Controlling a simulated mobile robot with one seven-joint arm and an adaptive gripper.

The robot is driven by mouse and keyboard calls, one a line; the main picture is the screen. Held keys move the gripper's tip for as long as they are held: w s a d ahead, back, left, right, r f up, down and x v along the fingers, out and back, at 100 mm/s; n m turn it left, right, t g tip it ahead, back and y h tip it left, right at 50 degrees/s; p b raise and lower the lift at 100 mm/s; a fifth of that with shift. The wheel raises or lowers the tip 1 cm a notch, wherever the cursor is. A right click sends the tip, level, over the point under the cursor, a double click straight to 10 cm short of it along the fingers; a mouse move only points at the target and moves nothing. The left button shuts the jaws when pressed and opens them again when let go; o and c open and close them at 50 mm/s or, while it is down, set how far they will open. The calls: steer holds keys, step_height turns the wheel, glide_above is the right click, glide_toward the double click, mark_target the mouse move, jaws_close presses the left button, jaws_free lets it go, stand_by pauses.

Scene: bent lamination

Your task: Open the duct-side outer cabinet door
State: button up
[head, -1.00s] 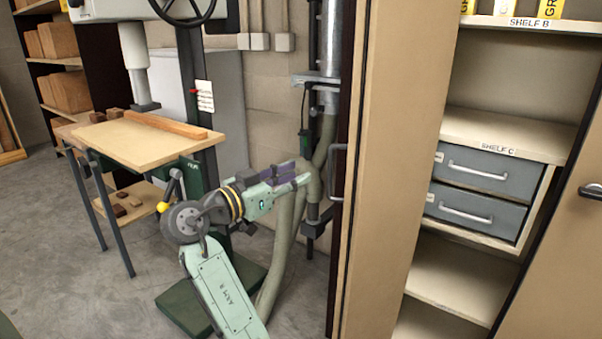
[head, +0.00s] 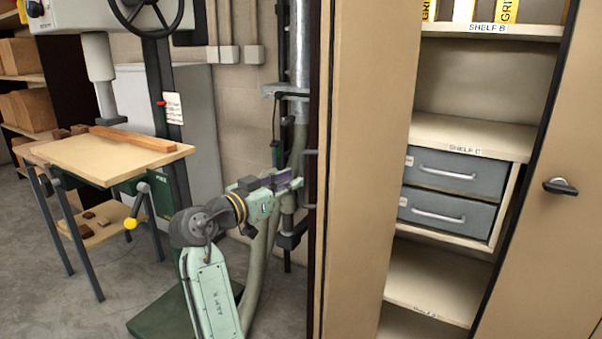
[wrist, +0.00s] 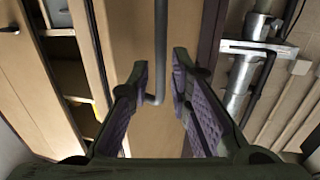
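The duct-side cabinet door bears a grey bar handle (head: 309,180) and shows nearly edge-on in the head view, beside a tan panel (head: 365,150). In the wrist view the door's tan face (wrist: 125,35) lies ahead, and the handle (wrist: 161,50) runs down between my fingertips in the picture, its lower bend near them. My gripper (head: 292,184) is just left of the handle in the head view; it also shows in the wrist view (wrist: 160,68). Its purple-padded fingers are open, with a gap on both sides of the bar. I cannot tell whether the bar is fully between them in depth.
A metal duct (head: 301,50) and a hose (head: 262,260) stand behind my gripper. A drill press table (head: 110,160) is at left. At right are open shelves with grey drawers (head: 450,191) and another tan door with a black handle (head: 560,186).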

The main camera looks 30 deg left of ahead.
mark_target(302, 175)
steer(key=shift+w+d+p, duration=0.2)
steer(key=shift+w+p, duration=0.05)
steer(key=shift+w, duration=0.95)
steer(key=shift+w+d+p, duration=0.2)
steer(key=shift+w+p, duration=0.05)
steer(key=shift+w, duration=0.9)
jaws_close()
